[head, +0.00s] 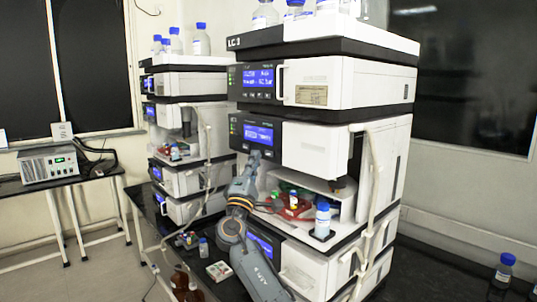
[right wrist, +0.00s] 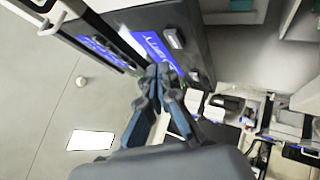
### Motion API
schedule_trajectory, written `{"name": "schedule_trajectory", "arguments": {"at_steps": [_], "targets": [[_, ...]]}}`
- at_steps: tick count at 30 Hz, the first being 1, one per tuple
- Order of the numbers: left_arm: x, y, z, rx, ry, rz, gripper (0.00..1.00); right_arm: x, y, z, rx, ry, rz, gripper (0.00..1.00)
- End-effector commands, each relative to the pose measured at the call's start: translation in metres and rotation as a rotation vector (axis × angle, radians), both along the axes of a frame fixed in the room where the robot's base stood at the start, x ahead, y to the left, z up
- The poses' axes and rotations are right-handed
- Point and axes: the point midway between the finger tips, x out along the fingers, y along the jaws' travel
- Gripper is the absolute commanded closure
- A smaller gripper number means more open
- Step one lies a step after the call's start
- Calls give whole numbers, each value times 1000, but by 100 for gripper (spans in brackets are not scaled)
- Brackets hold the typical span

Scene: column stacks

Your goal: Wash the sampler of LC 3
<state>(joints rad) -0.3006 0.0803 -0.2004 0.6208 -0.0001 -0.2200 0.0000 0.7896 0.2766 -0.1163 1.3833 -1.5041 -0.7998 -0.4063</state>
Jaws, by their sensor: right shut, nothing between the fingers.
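The stack labelled LC 3 (head: 325,100) stands at the centre of the head view. Its sampler module (head: 315,147) has a lit blue display (head: 258,133) and an open bay below with a red vial tray (head: 290,208) and a blue-capped bottle (head: 322,220). My right gripper (head: 254,156) is shut and empty, its tips just below that display; I cannot tell if they touch the panel. In the right wrist view the shut fingertips (right wrist: 160,72) overlap the lower edge of a blue display (right wrist: 158,50). My left gripper is not in view.
A second stack (head: 190,95) stands behind to the left. Blue-capped bottles (head: 265,14) stand on top of LC 3. Small vials and a white box (head: 220,271) lie on the dark bench at the front left. Tubing (head: 370,190) hangs down the right side of LC 3.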

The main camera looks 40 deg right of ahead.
Motion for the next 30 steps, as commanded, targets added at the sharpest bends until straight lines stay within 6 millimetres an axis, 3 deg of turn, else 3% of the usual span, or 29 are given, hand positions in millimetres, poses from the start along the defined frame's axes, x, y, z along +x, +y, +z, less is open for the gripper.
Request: {"name": "schedule_trajectory", "arguments": {"at_steps": [7, 30], "targets": [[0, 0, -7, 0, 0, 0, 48, 1, -14, -1, 1, 0, 0, 100], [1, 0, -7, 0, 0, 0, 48, 1, -15, -1, 1, 0, 0, 100]]}}
